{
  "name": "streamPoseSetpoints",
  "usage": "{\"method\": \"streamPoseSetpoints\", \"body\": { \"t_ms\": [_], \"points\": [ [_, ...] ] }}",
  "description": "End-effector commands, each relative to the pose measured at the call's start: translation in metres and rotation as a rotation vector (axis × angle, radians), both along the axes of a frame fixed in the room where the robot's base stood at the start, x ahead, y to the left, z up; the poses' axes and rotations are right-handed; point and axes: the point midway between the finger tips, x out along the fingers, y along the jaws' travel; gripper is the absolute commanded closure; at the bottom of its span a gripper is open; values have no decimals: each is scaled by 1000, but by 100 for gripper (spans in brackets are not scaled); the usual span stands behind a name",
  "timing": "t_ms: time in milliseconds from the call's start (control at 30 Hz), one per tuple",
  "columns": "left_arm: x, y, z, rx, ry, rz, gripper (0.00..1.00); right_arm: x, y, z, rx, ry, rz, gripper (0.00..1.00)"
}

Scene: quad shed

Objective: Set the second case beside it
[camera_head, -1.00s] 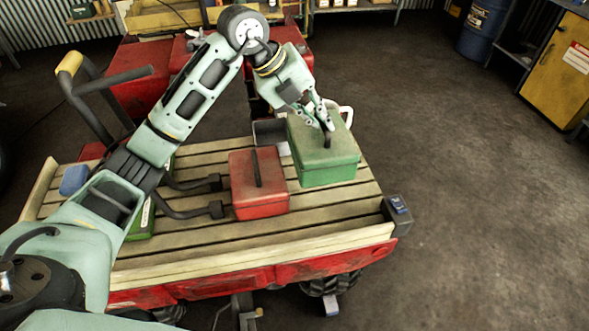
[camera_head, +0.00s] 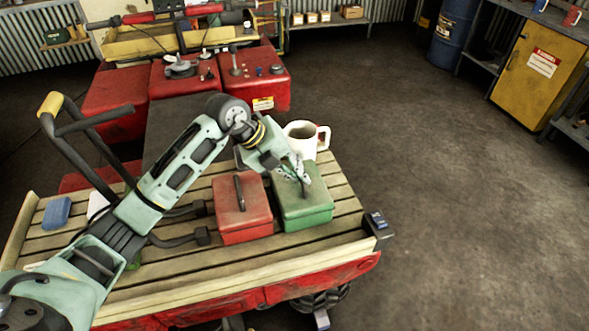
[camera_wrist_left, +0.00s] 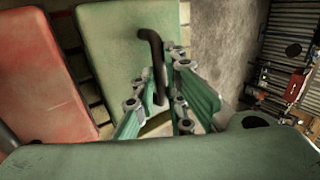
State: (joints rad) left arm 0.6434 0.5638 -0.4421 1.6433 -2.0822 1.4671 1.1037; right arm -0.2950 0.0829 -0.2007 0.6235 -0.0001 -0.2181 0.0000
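The green case (camera_head: 305,208) stands on the slatted wooden rack (camera_head: 195,268), just right of the red case (camera_head: 243,222). Both look upright and level, close side by side. My left gripper (camera_head: 298,174) is at the green case's dark handle. The left wrist view shows its fingers (camera_wrist_left: 158,92) apart on either side of the handle (camera_wrist_left: 152,50), with a gap visible. The green case (camera_wrist_left: 115,40) and the red case (camera_wrist_left: 40,70) also show there. My right gripper is not in view.
A white mug (camera_head: 303,138) stands behind the green case. A blue block (camera_head: 57,213) lies at the left. Open floor (camera_head: 450,220) lies to the right.

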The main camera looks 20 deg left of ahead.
Motion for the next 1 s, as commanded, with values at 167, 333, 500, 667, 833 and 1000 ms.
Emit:
{"method": "streamPoseSetpoints", "body": {
  "t_ms": [167,333,500,667,833,1000],
  "points": [
    [0,0,0,-1,-1,0,73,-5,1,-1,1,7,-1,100],
    [0,0,1,-1,-1,0,71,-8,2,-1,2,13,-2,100],
    [0,1,1,0,-1,1,71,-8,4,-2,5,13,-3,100],
    [-5,9,14,1,-5,0,71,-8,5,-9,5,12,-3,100],
    [-14,23,38,2,-6,0,71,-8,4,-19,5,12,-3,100],
    [-21,32,57,1,-4,0,71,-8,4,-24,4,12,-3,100]
  ]
}}
